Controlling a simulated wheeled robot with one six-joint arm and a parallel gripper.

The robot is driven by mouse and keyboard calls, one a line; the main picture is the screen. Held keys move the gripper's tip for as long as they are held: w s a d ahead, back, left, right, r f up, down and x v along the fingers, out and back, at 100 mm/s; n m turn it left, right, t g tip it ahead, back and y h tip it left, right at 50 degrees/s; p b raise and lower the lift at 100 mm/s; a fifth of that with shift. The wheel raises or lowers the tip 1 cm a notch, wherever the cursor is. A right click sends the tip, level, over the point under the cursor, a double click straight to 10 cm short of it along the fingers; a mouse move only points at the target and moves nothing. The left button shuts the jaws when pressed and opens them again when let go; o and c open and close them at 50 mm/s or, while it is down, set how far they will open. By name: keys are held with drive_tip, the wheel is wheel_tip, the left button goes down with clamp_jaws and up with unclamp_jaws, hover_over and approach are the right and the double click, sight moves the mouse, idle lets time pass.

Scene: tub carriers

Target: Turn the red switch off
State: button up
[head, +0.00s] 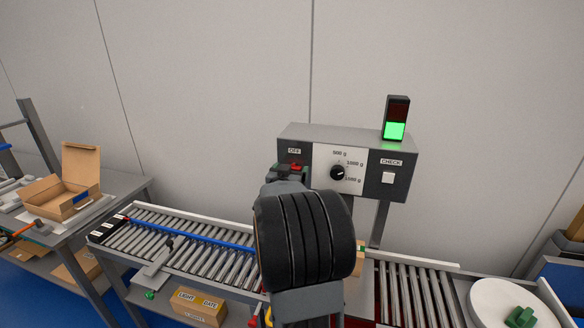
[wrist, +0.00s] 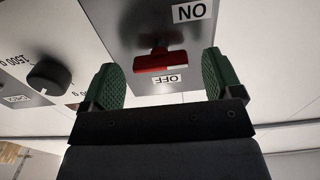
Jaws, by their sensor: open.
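The red switch (wrist: 160,61) is a short red bar on the grey control box (head: 335,137). In the wrist view, which shows the box upside down, the bar lies close beside the OFF label, with the ON label farther away. In the head view the red switch (head: 297,167) shows just under the OFF label, partly covered by my gripper (head: 287,171). My gripper (wrist: 162,82) is open, its green-padded fingers on either side of the bar, with gaps and nothing held. Whether a finger touches the box cannot be told.
A black dial (head: 338,172) and a white CHECK button (head: 387,178) sit right of the switch. The light tower (head: 396,130) glows green. A roller conveyor (head: 205,250) runs below, with an open carton (head: 62,190) at left and a white round plate (head: 480,300) at right.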

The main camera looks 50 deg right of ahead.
drive_tip(key=shift+x, duration=0.8)
drive_tip(key=shift+c, duration=0.5)
drive_tip(key=c, duration=0.8)
drive_tip(key=shift+f+b, duration=0.1)
drive_tip(key=shift+b, duration=0.25)
drive_tip(key=shift+m+b, duration=7.15)
drive_tip(key=shift+m, duration=1.75)
